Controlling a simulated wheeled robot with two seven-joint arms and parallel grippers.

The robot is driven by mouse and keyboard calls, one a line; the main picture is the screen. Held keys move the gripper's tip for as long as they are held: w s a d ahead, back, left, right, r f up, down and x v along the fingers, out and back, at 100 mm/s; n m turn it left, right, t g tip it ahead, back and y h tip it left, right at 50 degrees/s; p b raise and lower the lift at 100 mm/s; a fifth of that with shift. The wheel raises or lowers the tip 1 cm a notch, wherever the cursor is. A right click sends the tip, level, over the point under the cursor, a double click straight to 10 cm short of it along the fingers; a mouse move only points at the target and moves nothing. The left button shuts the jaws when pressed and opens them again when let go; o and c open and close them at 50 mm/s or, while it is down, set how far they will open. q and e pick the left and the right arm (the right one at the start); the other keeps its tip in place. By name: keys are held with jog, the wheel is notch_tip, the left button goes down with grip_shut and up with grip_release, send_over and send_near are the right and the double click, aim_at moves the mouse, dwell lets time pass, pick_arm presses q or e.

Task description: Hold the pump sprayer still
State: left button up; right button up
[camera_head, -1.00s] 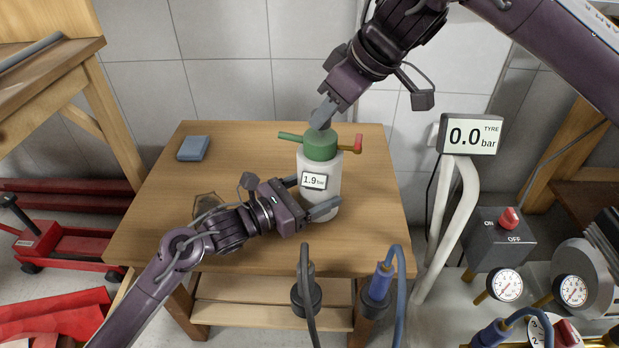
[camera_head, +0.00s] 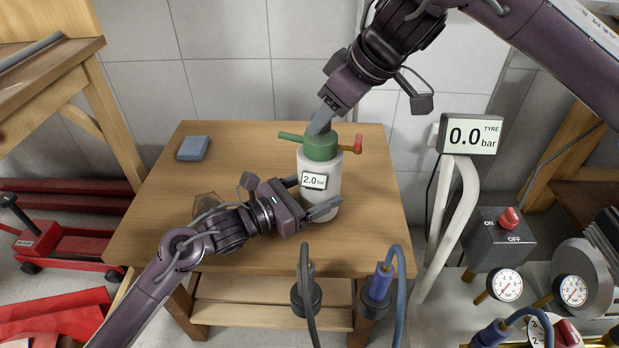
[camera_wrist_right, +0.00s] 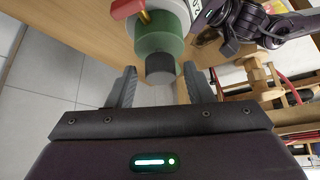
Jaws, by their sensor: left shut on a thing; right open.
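The pump sprayer (camera_head: 318,170) stands upright on the wooden table, with a white body, a green top and a small display reading 2.0 bar. My left gripper (camera_head: 318,198) is shut on its body, one finger on either side, low down. My right gripper (camera_head: 322,122) is above the green top, its fingers pointing down. In the right wrist view, the right gripper (camera_wrist_right: 158,88) is open, with the sprayer's dark round knob (camera_wrist_right: 161,68) and green top (camera_wrist_right: 158,44) just ahead between its fingers. I cannot tell whether the fingers touch the knob.
A tyre display (camera_head: 470,136) reading 0.0 bar stands right of the table, above a switch box (camera_head: 500,238) and gauges. Two hose fittings (camera_head: 376,288) stand before the table's front edge.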

jog(key=shift+r, duration=3.55)
pick_arm(q)
jog(key=o, duration=1.4)
jog(key=shift+f, duration=0.1)
jog(key=shift+p+v, duration=0.8)
jog(key=shift+v, duration=3.65)
pick_arm(e)
jog(key=shift+r, duration=0.8)
